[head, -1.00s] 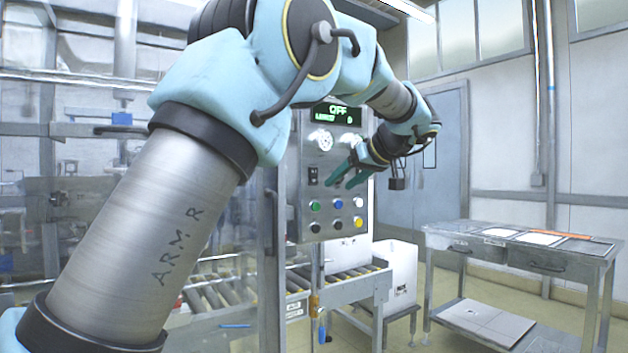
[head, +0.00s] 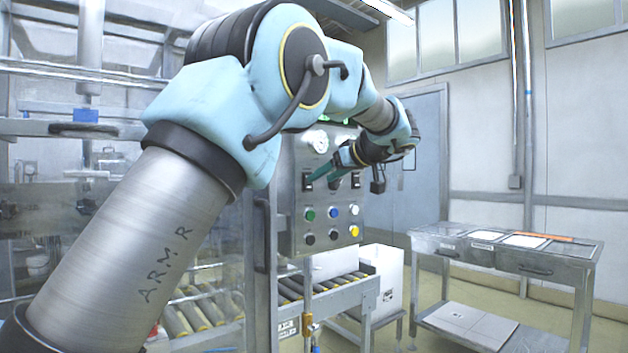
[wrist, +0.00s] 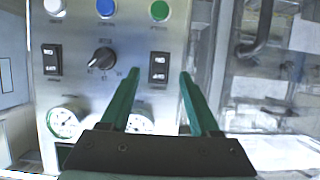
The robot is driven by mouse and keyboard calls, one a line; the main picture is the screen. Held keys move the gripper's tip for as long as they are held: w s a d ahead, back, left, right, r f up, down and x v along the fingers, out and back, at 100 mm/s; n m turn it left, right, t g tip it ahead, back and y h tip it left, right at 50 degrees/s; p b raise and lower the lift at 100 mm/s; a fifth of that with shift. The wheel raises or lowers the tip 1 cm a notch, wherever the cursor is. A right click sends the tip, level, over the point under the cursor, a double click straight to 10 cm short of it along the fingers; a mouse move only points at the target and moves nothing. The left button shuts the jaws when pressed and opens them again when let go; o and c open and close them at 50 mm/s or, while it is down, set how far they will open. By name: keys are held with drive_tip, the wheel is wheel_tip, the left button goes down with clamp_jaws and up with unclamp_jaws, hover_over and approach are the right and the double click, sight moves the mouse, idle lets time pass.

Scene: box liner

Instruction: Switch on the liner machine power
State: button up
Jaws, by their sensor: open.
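The liner machine's grey control panel (head: 325,215) stands in front of me in the head view. A black rocker switch (head: 307,182) is at its left, another (head: 356,180) at its right, with a dark rotary knob (wrist: 103,58) between them. In the wrist view, where the panel appears upside down, the first switch (wrist: 158,68) lies between the fingertip lines and the second switch (wrist: 52,60) is at left. My gripper (head: 322,175) is open and empty, its green fingers pointing at the first switch. Contact cannot be told. Switch labels are too small to read.
Several coloured buttons (head: 332,222) sit below the switches, and a round gauge (head: 318,141) above. My arm hides most of the display. A roller conveyor (head: 320,287) is below the panel. A metal table (head: 470,250) stands at right, with free floor before it.

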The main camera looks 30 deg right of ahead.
sight(309, 186)
drive_tip(key=p+x, duration=0.1)
drive_tip(key=x, duration=0.3)
drive_tip(key=shift+w+f, duration=0.15)
drive_tip(key=shift+w, duration=0.25)
clamp_jaws()
